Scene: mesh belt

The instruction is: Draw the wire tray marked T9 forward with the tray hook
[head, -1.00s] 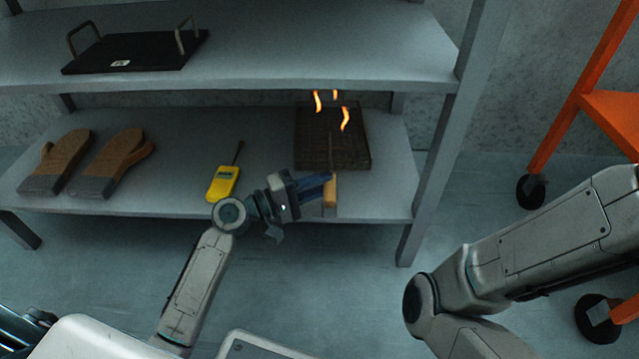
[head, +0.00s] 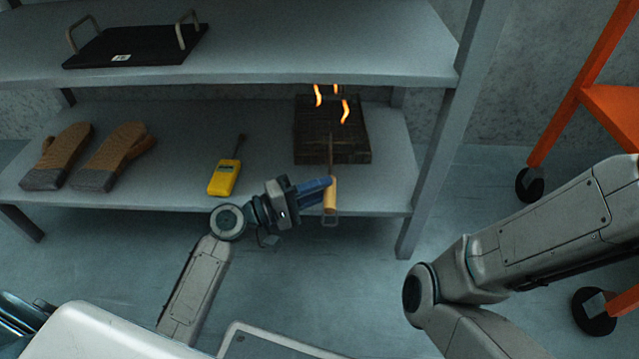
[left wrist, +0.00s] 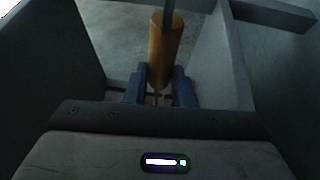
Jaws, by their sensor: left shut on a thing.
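A dark mesh-like tray (head: 312,150) sits on the right part of the lower shelf, with small orange flames above it. I see no readable T9 mark on it. My left gripper (head: 328,190) is shut on the wooden handle of the tray hook (head: 330,199), at the shelf's front edge. The hook's thin rod runs back over the tray's front; I cannot tell whether its tip catches the tray. In the left wrist view the handle (left wrist: 166,48) stands between the blue fingertips (left wrist: 158,88). My right arm shows, but its gripper is out of view.
A yellow handheld device (head: 223,180) and two brown-and-grey mitts (head: 112,160) lie left of the tray on the lower shelf (head: 262,150). A black plate with two handles (head: 135,48) rests on the upper shelf. A shelf post (head: 445,150) and an orange wheeled frame (head: 590,85) stand at right.

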